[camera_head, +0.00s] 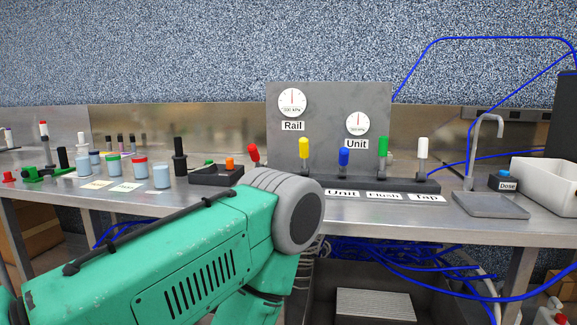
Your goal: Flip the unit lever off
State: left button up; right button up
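A row of coloured levers stands on a dark base below the grey gauge panel (330,100). The blue lever (343,157) is above the label "Unit" (342,192). Its handle sits lower than the yellow lever (304,148) and the green lever (383,147); its exact tilt is hard to tell. The white lever (423,147) is upright above the label "Tap" (427,198). The red lever (253,154) leans at the left, its lower part behind my arm. My green left arm crosses the foreground; neither gripper shows.
The Rail gauge (292,102) and Unit gauge (357,123) are on the panel. A tap (486,145) and white basin (551,184) stand right. Several jars, a black box with an orange knob (229,164) and bench clutter stand left. Blue tubing (430,265) hangs under the bench.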

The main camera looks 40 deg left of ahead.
aim_at(344, 150)
jog(key=u, duration=0.8)
